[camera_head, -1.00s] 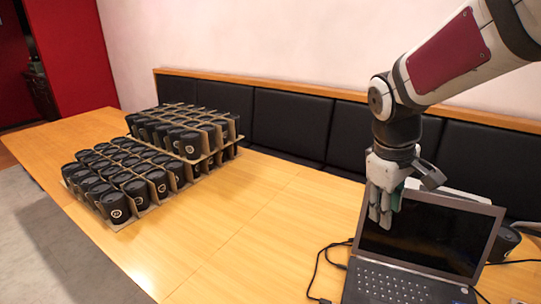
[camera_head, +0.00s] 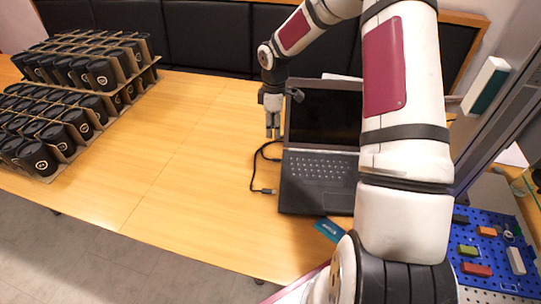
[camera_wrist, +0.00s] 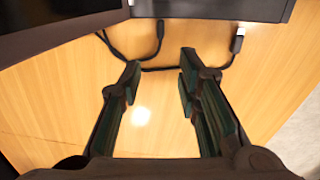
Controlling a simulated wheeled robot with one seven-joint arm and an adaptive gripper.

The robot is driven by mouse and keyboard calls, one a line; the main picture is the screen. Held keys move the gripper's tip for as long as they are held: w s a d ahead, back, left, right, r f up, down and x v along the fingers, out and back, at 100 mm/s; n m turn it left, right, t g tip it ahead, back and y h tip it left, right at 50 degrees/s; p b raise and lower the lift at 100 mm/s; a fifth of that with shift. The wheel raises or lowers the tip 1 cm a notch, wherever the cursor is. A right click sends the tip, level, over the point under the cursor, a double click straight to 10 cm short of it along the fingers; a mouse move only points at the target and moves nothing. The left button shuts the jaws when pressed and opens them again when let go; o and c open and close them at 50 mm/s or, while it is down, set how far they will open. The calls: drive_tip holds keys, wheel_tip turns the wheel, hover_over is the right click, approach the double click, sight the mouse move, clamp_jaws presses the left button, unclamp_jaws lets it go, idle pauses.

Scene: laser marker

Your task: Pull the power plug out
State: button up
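My gripper (camera_head: 272,133) points down over the table, beside the left edge of the open black laptop (camera_head: 318,168). A black cable (camera_head: 254,170) lies on the wood left of the laptop. One cable end, a black plug (camera_wrist: 160,30), is by the laptop's edge, just beyond the fingertips; I cannot tell whether it sits in a port. Another connector (camera_wrist: 238,42) with a pale metallic part is at the laptop's edge, right of the fingers.
Stacked cardboard trays of black cups (camera_head: 75,120) stand at the left. A blue pegboard (camera_head: 500,258) with small coloured blocks is at the lower right. A teal card (camera_head: 329,229) lies in front of the laptop. The table between cups and cable is clear.

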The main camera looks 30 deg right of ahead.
sight(273, 159)
wheel_tip(273, 159, down, 13)
drive_tip(key=shift+f, duration=0.1)
idle(0.3)
clamp_jaws()
